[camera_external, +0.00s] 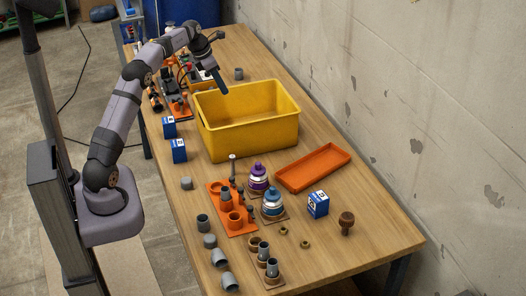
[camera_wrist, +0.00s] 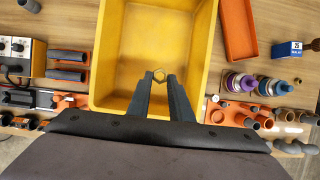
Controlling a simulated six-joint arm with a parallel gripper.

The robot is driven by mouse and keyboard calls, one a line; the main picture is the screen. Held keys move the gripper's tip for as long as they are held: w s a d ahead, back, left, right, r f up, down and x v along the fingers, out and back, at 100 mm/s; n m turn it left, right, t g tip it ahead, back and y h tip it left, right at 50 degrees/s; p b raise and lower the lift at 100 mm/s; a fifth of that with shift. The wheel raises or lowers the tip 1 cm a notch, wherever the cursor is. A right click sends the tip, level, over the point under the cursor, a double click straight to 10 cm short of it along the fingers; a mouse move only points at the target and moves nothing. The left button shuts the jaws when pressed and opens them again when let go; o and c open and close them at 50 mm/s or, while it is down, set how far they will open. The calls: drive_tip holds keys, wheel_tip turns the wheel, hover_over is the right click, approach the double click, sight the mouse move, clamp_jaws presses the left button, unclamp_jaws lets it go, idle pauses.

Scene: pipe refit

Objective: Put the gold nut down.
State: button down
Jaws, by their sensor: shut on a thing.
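My gripper (camera_wrist: 160,79) is shut on a small gold nut (camera_wrist: 159,74), which sits between the fingertips in the wrist view. In the external view my gripper (camera_external: 220,85) points down at the far left part of the yellow bin (camera_external: 250,137); the held nut is too small to make out there. In the wrist view the fingertips lie over the inside of the yellow bin (camera_wrist: 120,50), whose floor looks empty. Two other small gold-brown nuts, a nearer one (camera_external: 305,244) and another (camera_external: 283,231), lie on the table at the near end.
An orange tray (camera_external: 313,167) lies right of the bin. Purple (camera_external: 258,180) and blue (camera_external: 272,204) stacked fittings, an orange holder (camera_external: 222,188), a blue-white box (camera_external: 318,204) and grey pipe pieces (camera_external: 203,223) crowd the near end. Tools stand behind the bin. The wall runs along the right.

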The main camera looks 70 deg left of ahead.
drive_tip(key=w+a+f+n+y, duration=0.1)
drive_tip(key=w+a+f+n, duration=0.1)
drive_tip(key=f, duration=1)
drive_tip(key=shift+w+a+f+n+b, duration=0.2)
drive_tip(key=shift+w+f+n+b, duration=0.1)
drive_tip(key=shift+w+n+b, duration=0.25)
drive_tip(key=shift+f+p, duration=1)
drive_tip(key=shift+f, duration=3.9)
drive_tip(key=shift+f, duration=0.2)
drive_tip(key=c, duration=1.6)
unclamp_jaws()
drive_tip(key=shift+r, duration=0.1)
drive_tip(key=shift+s+r, duration=0.1)
drive_tip(key=shift+r, duration=0.3)
drive_tip(key=b+v, duration=0.2)
drive_tip(key=v, duration=0.9)
drive_tip(key=shift+s+d+r, duration=0.1)
drive_tip(key=shift+d+r, duration=0.05)
drive_tip(key=shift+r, duration=0.05)
